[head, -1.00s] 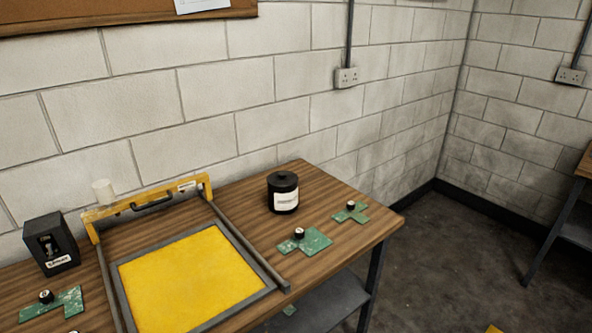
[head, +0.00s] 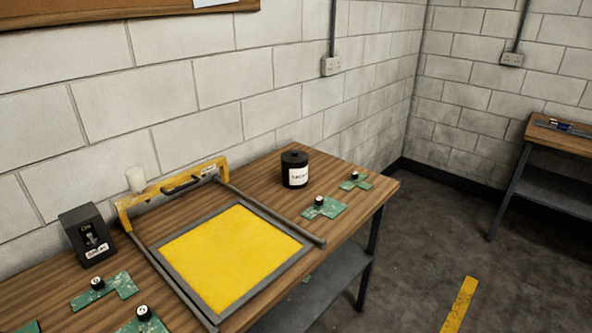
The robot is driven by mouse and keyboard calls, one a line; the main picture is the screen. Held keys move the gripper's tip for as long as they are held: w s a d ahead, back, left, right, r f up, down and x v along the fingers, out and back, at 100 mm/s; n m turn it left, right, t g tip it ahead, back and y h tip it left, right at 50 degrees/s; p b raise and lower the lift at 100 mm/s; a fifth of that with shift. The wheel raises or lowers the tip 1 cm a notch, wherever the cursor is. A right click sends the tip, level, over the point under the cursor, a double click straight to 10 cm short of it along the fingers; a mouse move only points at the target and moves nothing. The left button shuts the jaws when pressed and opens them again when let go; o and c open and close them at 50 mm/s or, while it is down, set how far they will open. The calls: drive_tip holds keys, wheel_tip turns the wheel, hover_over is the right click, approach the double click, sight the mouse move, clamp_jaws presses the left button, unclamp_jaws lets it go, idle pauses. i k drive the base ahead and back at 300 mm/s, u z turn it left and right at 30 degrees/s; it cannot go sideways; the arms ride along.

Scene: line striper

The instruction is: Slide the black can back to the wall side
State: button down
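The black can (head: 295,169) stands upright on the wooden table (head: 262,176), toward its far right part. It has a black lid with a knob and a white label on its front. A strip of bare wood lies between it and the white block wall (head: 290,95) behind. My gripper is not in view.
A yellow panel in a grey frame (head: 167,240) with a yellow handled bar (head: 172,190) lies left of the can. Green plates with black knobs (head: 324,208) lie in front of the can and at front left.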

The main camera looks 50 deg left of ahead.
sight(294, 176)
drive_tip(key=u, duration=1.55)
